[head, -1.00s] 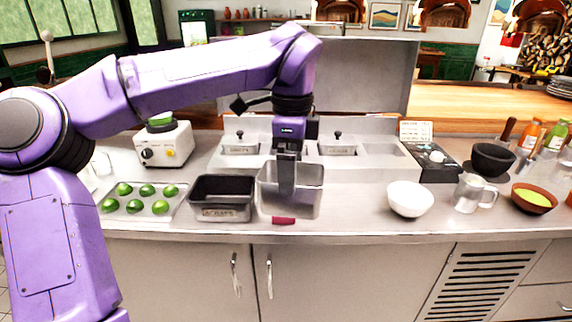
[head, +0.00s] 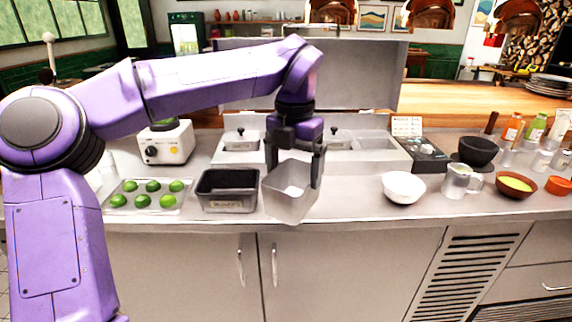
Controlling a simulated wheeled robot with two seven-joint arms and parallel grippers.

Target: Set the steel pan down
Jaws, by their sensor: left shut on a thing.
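The steel pan (head: 289,207) is a grey, open, box-shaped pan near the counter's front edge, right of the black bin. My left gripper (head: 295,168) reaches down over it from above and is shut on it, with one dark finger showing at the pan's right rim. The pan is turned askew, and part of its inside shows. I cannot tell whether its base touches the counter (head: 350,208) or hangs just above it. My right gripper is out of view.
A white bowl (head: 403,188) and a clear jug (head: 460,182) stand to the right. Covered wells (head: 340,146) lie behind. The counter between pan and bowl is clear.

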